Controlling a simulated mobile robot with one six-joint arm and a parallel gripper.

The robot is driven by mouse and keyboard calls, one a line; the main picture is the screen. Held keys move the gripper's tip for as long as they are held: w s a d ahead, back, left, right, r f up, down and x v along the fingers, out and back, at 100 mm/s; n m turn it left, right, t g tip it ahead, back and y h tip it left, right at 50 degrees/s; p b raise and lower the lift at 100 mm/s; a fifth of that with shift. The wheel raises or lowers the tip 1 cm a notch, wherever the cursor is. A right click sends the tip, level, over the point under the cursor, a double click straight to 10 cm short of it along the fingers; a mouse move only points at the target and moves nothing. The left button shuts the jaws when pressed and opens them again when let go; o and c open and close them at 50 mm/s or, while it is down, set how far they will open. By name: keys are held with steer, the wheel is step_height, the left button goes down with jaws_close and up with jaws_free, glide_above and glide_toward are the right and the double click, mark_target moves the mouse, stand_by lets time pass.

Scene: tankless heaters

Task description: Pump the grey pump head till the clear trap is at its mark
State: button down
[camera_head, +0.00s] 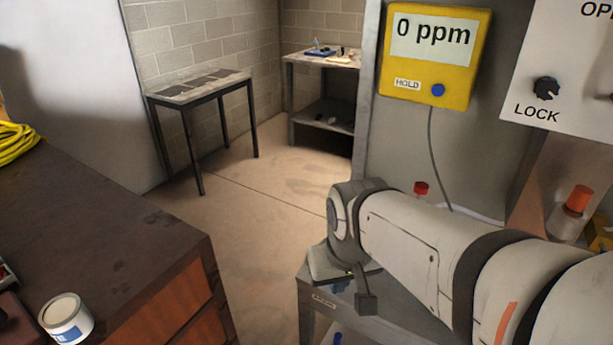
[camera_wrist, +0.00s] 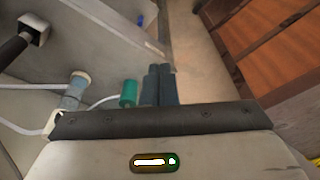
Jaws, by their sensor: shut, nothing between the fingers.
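My gripper (camera_wrist: 160,84) shows in the wrist view with its two dark fingers together and nothing between them. A clear cylinder with a pale blue top (camera_wrist: 76,88), which looks like the clear trap, is to the left of the fingers, with pale tubing beside it. Its level and mark are too small to read. A grey block with a dark rod (camera_wrist: 22,38) is at the upper left; I cannot tell whether it is the grey pump head. In the head view my arm hides the fingers and most of the bench (camera_head: 312,300) below.
A green cylinder (camera_wrist: 129,93) appears just left of the fingers. A yellow meter (camera_head: 432,60) reads 0 ppm. A red knob (camera_head: 421,188) and an orange-capped container (camera_head: 575,212) are near my arm. A brown cabinet (camera_head: 120,235) stands left; open floor (camera_head: 255,210) lies between.

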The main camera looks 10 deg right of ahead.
steer(key=w+d+r+m+p, duration=0.1)
steer(key=w+d+r+m, duration=0.1)
steer(key=w, duration=0.5)
steer(key=w+d+r+m+h+p, duration=0.1)
steer(key=w+d+r+m, duration=0.1)
steer(key=w+d+m, duration=0.2)
steer(key=w+d+r+m+h+p, duration=0.1)
steer(key=w+d+r+m+p, duration=0.1)
steer(key=w, duration=0.7)
steer(key=shift+w+d+r+m, duration=0.3)
steer(key=shift+w+d+m, duration=0.1)
steer(key=shift+d, duration=0.1)
steer(key=x, duration=0.4)
steer(key=p+x, duration=0.1)
steer(key=x, duration=0.3)
steer(key=s+x, duration=0.1)
steer(key=x, duration=0.4)
steer(key=shift+a+f, duration=0.1)
steer(key=shift+f, duration=0.45)
